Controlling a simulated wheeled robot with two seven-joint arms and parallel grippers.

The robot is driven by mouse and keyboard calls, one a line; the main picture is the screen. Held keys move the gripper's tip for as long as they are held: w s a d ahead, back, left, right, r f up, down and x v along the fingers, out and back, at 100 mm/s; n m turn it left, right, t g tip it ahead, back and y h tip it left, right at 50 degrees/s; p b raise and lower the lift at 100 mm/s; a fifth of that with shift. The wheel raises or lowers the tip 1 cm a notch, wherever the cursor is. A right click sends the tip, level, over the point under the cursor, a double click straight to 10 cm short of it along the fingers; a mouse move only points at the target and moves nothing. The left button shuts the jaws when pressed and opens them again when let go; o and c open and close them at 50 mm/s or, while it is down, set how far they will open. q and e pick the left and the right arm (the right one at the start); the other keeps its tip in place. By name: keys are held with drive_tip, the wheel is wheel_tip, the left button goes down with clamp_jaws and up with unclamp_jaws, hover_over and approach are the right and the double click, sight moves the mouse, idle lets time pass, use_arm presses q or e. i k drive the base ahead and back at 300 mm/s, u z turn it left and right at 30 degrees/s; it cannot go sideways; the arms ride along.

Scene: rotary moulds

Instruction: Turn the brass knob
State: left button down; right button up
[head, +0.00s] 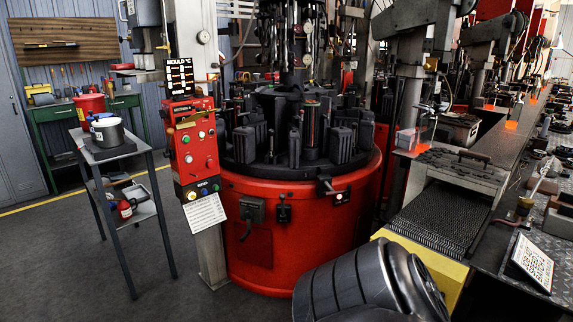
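A red control box (192,142) is mounted on a pale post left of the round red machine. Several small buttons sit on the box's front. Neither of my grippers is in view. A dark rounded link of my own arm fills the bottom centre, well to the right of the control box and apart from it.
The round red machine (285,225) with dark moulds stands in the middle. A grey cart (150,158) with a pot (108,132) stands left of the post. A long bench (465,180) runs along the right. The floor at the front left is clear.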

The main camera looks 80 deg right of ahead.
sight(524, 202)
drive_tip(key=z, duration=1.85)
